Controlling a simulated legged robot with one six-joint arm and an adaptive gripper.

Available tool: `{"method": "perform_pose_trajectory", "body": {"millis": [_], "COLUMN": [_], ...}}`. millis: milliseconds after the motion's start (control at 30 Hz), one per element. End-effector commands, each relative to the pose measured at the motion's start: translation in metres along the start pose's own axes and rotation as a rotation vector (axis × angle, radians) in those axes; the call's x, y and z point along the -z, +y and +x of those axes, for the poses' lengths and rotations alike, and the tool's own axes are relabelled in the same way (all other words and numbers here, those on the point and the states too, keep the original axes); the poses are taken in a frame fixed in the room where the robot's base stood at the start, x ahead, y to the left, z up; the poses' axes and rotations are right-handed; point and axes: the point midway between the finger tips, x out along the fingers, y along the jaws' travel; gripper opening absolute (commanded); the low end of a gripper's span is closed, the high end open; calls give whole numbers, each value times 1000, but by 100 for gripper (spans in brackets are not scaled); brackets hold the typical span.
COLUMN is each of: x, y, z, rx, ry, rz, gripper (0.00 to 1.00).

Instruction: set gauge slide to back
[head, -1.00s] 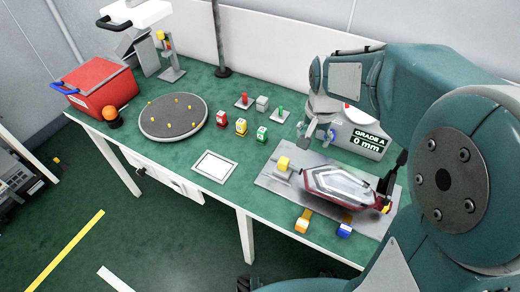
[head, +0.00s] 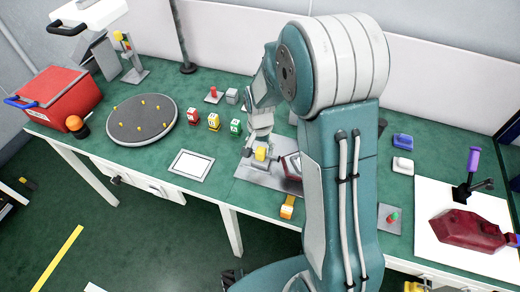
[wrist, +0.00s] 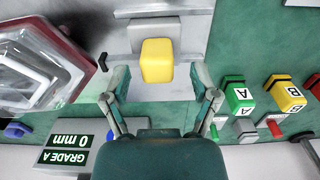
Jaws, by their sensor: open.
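A yellow block (head: 261,154), which looks like the knob of the gauge slide, sits at the left end of a grey metal plate (head: 254,177). In the wrist view the yellow block (wrist: 157,60) lies between my two spread fingers, with a gap on each side. My gripper (head: 258,138) is open and empty, close above and behind the block in the head view. It also shows in the wrist view (wrist: 158,76). A red and clear tail lamp (wrist: 42,62) lies beside the block on the plate. My arm hides most of it in the head view.
The grade display (wrist: 65,148) reads "GRADE A, 0 mm". Lettered blocks (head: 213,122) stand left of the plate, near a round grey turntable (head: 141,127). A dark red lamp (head: 470,230) lies on a white sheet at right. A white-framed card (head: 191,165) lies on the bench.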

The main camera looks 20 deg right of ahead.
Motion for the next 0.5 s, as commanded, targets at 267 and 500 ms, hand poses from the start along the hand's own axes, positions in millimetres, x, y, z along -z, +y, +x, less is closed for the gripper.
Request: {"method": "perform_pose_trajectory", "body": {"millis": [267,500], "x": [1,0], "y": [1,0], "z": [13,13], "rx": [2,1], "ry": [0,0], "rz": [0,0], "gripper": [77,37]}}
